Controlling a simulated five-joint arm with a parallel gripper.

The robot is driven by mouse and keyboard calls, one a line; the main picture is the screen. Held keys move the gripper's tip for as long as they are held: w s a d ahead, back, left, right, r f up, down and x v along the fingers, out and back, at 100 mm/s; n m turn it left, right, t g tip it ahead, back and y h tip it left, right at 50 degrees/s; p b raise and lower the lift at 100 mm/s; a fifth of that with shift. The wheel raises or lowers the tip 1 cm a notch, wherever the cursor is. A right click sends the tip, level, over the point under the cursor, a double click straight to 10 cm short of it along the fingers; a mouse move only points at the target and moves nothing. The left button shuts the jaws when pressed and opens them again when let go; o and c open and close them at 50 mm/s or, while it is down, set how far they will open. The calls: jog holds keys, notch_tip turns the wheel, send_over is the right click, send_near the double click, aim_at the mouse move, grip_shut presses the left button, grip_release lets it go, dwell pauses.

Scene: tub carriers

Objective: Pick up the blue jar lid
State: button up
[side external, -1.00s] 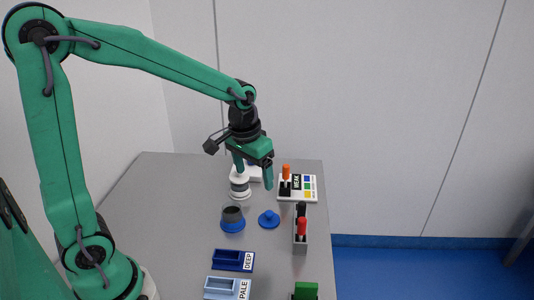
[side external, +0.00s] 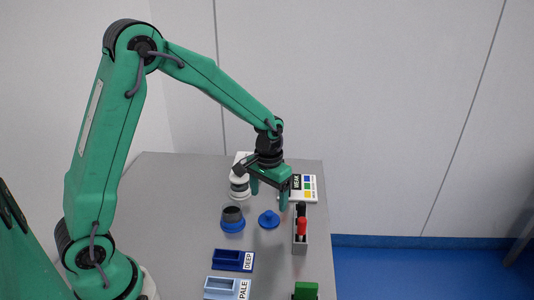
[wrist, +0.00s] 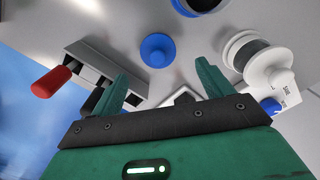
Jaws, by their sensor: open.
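The blue jar lid (side external: 269,219), a round disc with a knob on top, lies flat on the grey table (side external: 180,215). The lid also shows in the wrist view (wrist: 157,50), beyond my fingertips and roughly between their lines. My gripper (side external: 269,201) is open and empty, pointing down above the table, a little behind the lid in the side view. Its two green fingers show apart in the wrist view (wrist: 162,72). Nothing touches the lid.
A blue-based jar with a dark top (side external: 232,220) stands left of the lid. A grey rack (side external: 300,244) with red and black pegs stands at right. A white stacked tub (side external: 239,188) and a colour panel (side external: 309,184) are behind. Trays DEEP (side external: 233,260) and PALE (side external: 227,288) lie in front.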

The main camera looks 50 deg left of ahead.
aim_at(270, 212)
jog(key=shift+f, duration=0.7)
jog(key=shift+f, duration=0.1)
jog(key=shift+d+f, duration=0.2)
jog(key=shift+f, duration=2.3)
jog(key=shift+w, duration=0.1)
jog(key=shift+c, duration=0.2)
jog(key=c, duration=1)
